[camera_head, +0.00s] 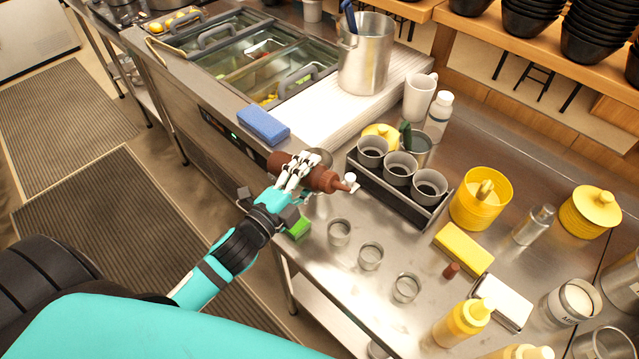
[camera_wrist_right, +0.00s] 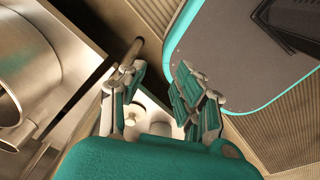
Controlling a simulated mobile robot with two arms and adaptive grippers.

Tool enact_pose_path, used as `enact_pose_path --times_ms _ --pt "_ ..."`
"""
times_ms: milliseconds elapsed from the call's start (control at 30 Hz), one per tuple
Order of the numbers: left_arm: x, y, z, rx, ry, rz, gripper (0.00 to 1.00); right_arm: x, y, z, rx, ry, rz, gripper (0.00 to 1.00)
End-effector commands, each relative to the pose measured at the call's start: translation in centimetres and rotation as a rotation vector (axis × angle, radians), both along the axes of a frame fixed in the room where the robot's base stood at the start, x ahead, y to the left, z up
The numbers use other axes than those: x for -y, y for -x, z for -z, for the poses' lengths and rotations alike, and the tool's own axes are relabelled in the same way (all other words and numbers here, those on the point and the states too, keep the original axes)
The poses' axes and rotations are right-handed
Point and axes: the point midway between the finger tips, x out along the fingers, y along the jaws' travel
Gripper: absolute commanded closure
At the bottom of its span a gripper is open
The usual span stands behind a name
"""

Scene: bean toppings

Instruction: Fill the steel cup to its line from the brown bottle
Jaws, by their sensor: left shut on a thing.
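The brown bottle (camera_head: 317,177) is in my left gripper (camera_head: 297,172), which is shut around its body. The bottle lies nearly on its side above the counter's front edge, nozzle to the right and slightly down. No stream from the nozzle can be made out. Small steel cups stand on the counter below and right of it: a near one (camera_head: 339,232), a middle one (camera_head: 370,256) and a far-right one (camera_head: 406,288). I cannot tell which cup is meant, and no fill line is legible. My right gripper (camera_wrist_right: 158,92) is open and empty in the right wrist view.
A black tray (camera_head: 385,191) with grey cups stands just right of the nozzle. Around it are a yellow tub (camera_head: 481,199), a yellow sponge (camera_head: 463,248), a white bottle (camera_head: 438,116) and a mug (camera_head: 419,97). A blue sponge (camera_head: 263,125) lies left; a green block (camera_head: 298,228) is at the edge.

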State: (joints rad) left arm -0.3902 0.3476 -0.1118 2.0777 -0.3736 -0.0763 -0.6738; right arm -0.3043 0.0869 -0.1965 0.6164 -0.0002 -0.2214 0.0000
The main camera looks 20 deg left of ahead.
Motion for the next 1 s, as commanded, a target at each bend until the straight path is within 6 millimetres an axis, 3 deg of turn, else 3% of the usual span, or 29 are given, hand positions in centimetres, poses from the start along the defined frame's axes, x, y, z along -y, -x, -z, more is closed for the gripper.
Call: enact_pose_path --times_ms 33,133,367,600,800,1000 --pt "-0.7 -0.2 0.5 0.020 -0.075 0.002 0.58 0.2 0.0 1.1 -0.001 0.002 -0.001 0.68" --pt "-1.7 -0.4 0.5 0.054 -0.225 0.002 0.58 0.3 0.0 1.9 0.000 0.003 -0.001 0.68" --pt "-0.1 -0.1 -1.5 0.174 -0.773 0.002 0.58 -0.5 -0.4 2.0 0.006 -0.005 0.000 0.68" --pt "3.0 0.6 -0.9 0.259 -1.184 -0.001 0.58 -1.3 -0.5 0.9 0.009 -0.016 0.000 0.68" --pt "4.3 0.9 -0.6 0.298 -1.368 -0.002 0.58 -1.4 -0.5 0.5 0.010 -0.017 -0.001 0.68" --pt "4.5 0.9 -0.4 0.306 -1.402 -0.003 0.58 -1.0 -0.6 0.5 0.009 -0.013 -0.002 0.68"
